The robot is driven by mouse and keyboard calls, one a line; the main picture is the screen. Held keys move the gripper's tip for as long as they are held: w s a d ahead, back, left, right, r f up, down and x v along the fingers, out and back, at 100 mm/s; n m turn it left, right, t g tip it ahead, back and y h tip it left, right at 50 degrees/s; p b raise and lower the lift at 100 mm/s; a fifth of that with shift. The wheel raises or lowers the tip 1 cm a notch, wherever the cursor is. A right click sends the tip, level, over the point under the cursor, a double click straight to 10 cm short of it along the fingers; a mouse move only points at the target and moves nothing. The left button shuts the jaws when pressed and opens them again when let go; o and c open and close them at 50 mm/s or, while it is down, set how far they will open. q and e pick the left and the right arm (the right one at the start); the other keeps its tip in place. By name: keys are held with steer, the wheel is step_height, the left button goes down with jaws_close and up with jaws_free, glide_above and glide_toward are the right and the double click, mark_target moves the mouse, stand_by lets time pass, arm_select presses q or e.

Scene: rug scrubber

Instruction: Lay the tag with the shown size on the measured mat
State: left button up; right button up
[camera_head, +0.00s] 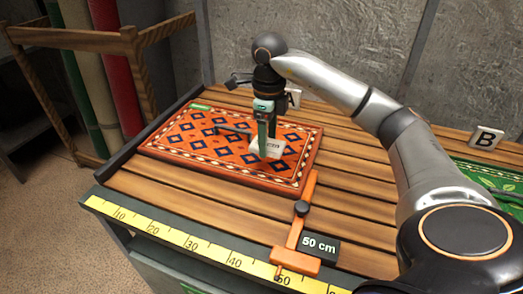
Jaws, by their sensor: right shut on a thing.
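The red-orange mat (185,150) with blue diamonds lies on the slatted wooden table at the left. My right gripper (266,148) reaches over the mat's right half and is shut on a white tag (271,152). The tag is at or just above the mat's surface; I cannot tell whether it touches. An orange slide gauge (303,215) stands at the mat's right front corner, with a black "50 cm" plate (320,247). My left gripper is not in view.
A yellow ruler (190,247) runs along the table's front edge. A green patterned mat (485,178) lies at the right, with a "B" card (487,138) behind it. Another card (294,98) is partly hidden behind my gripper. A wooden rack (85,40) with rolls stands at the left.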

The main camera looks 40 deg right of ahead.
glide_above(263, 162)
step_height(263, 162, down, 4)
steer(key=shift+a+f, duration=0.1)
steer(key=shift+a, duration=0.05)
steer(key=shift+f, duration=1.5)
steer(key=shift+f, duration=0.2)
steer(key=o, duration=1.3)
step_height(263, 162, up, 12)
steer(key=shift+r+p, duration=0.25)
steer(key=shift+p, duration=0.25)
